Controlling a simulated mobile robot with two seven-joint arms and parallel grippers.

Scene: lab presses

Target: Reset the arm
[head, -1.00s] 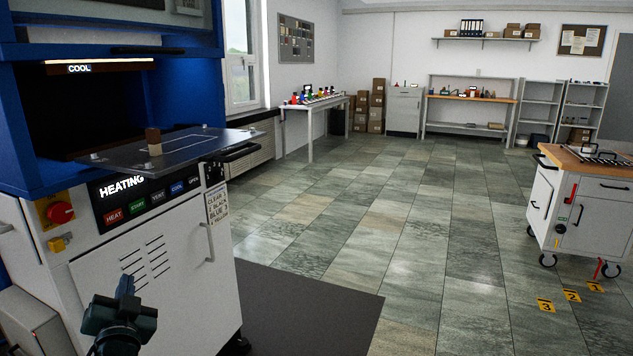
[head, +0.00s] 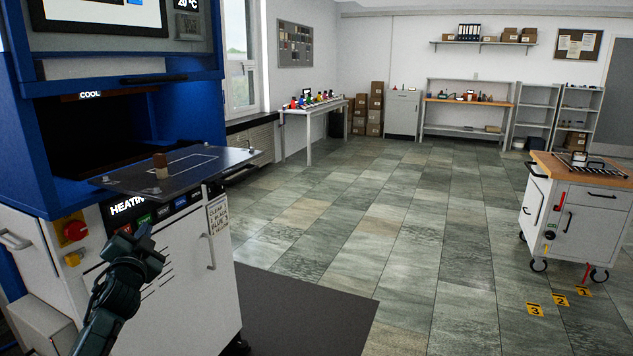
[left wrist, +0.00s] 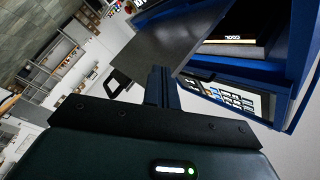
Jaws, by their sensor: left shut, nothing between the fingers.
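My left gripper (head: 143,235) is in front of the press's control panel in the head view, below the pulled-out plate. Its fingers are together with nothing between them. In the left wrist view, the closed fingers (left wrist: 161,88) point up toward the underside of the plate. The blue and white press (head: 60,160) stands at the left, its chamber open under a lit COOL sign. The metal plate (head: 205,168) sticks out of it and carries a small brown block (head: 160,161). My right gripper is not in view.
Benches and shelves line the back; the tiled floor between is clear.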

